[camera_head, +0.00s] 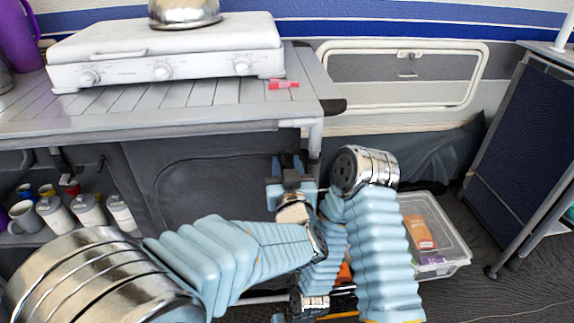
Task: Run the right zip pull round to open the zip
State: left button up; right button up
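The dark grey fabric front (225,150) of the kitchen stand hangs below the slatted worktop. A curved line, which looks like the zip, runs up its left side and across its top. I cannot make out a zip pull. My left gripper (289,168) is at the right end of this front, just below the worktop's edge and near the stand's leg. Its fingers point away from me, and I cannot tell whether they are apart or hold anything. My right arm bends down at the centre right, and its gripper does not show clearly. My arms hide the lower right of the front.
The worktop (150,108) carries a white stove (165,62) with a metal pot and a small red item (283,84). Mugs and canisters (88,208) stand on the left shelf. A clear box (447,240) sits on the floor right of my arms. A dark cabinet (525,130) stands far right.

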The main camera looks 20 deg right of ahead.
pick_arm(q)
jog(key=v, duration=1.3)
jog(key=shift+s+b, duration=0.15)
jog(key=shift+b, duration=0.15)
jog(key=w+a+f+g+y, duration=0.1)
jog(key=w+a+f+g, duration=0.1)
jog(key=w+a+f, duration=0.35)
jog(key=w+a+f+g, duration=0.2)
jog(key=a+f, duration=0.1)
jog(key=f, duration=0.6)
jog(key=w+a+f+g+y, duration=0.1)
jog(key=w+a+f+g, duration=0.2)
jog(key=f, duration=0.4)
jog(key=s+a+f+n+g+p, duration=0.1)
jog(key=s+a+f+n+g, duration=0.2)
jog(key=a+f, duration=0.75)
jog(key=s+a+f+n+g, duration=0.1)
jog(key=s+a+f+g, duration=0.2)
jog(key=s, duration=0.3)
jog(key=s+a+f+n+g+h, duration=0.1)
jog(key=s+a+f+g, duration=0.2)
jog(key=s+f, duration=0.3)
jog(key=shift+s+a+f+g+p, duration=0.2)
jog(key=shift+s+a+g+p, duration=0.15)
jog(key=shift+a, duration=0.4)
